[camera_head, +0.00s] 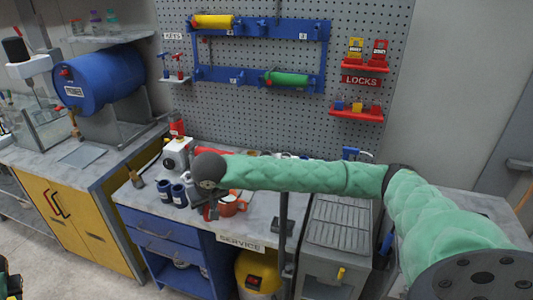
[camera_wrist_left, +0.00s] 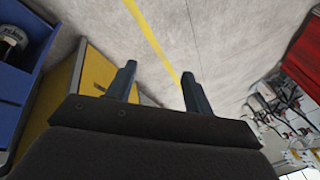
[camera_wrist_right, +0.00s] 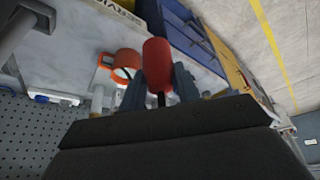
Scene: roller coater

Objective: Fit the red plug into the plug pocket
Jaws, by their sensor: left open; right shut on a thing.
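In the right wrist view a red rounded cylinder, which looks like the red plug (camera_wrist_right: 157,62), stands between the fingers of my right gripper (camera_wrist_right: 158,88). The gripper is shut on its lower, dark end. My left gripper (camera_wrist_left: 158,78) is open and empty over bare floor in the left wrist view. I cannot make out the plug pocket in any view.
An orange mug (camera_head: 236,207), dark blue cups (camera_head: 179,195) and a white machine (camera_head: 177,156) crowd the service bench (camera_head: 270,208). Behind stands a pegboard (camera_head: 240,110) with a blue rack (camera_head: 258,78) and red lock shelves (camera_head: 357,113). A grey slatted unit (camera_head: 340,227) stands right.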

